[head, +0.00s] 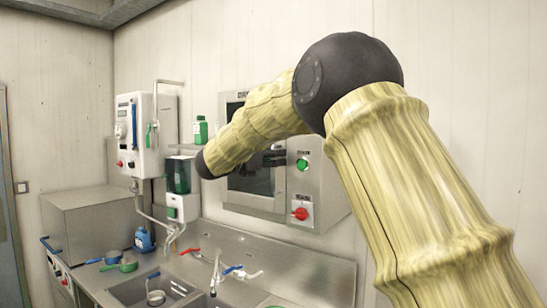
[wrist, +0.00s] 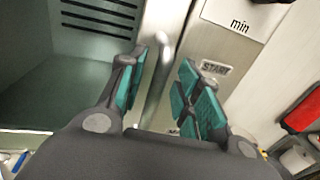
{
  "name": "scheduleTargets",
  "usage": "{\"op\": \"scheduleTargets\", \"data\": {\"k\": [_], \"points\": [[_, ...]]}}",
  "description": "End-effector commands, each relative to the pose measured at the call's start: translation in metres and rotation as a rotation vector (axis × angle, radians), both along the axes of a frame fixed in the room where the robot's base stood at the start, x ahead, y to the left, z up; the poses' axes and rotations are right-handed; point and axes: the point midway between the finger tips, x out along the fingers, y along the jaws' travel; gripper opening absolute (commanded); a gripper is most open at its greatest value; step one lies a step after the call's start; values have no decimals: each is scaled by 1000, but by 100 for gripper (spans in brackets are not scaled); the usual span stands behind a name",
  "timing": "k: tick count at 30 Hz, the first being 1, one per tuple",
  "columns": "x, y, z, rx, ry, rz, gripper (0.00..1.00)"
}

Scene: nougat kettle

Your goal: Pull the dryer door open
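The dryer appears to be the steel wall cabinet (head: 327,186) with a dark window, partly hidden behind my arm in the head view. Its door (head: 252,203) looks shut there. In the wrist view a vertical bar handle (wrist: 156,88) stands beside a glass pane (wrist: 70,65) with dark slots behind it. My gripper (wrist: 166,72) is open, with one teal-padded finger on each side of the handle. The fingers look apart from the bar. In the head view my gripper (head: 264,160) is a small dark shape in front of the cabinet, mostly hidden by my arm.
The cabinet's right panel has a green button (head: 303,164) and a red knob (head: 300,213). A steel sink counter (head: 325,273) with taps runs below. A white wall unit (head: 138,135) and a green bottle (head: 201,130) are to the left.

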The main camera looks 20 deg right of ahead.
Motion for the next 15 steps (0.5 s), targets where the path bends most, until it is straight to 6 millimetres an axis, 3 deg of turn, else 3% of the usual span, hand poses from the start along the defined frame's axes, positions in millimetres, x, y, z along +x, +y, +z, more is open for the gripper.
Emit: {"op": "scheduleTargets", "data": {"k": [2,8,15], "points": [[0,0,-1,0,1,0,34],[0,0,-1,0,1,1,0],[-1,0,1,-1,0,0,0]]}}
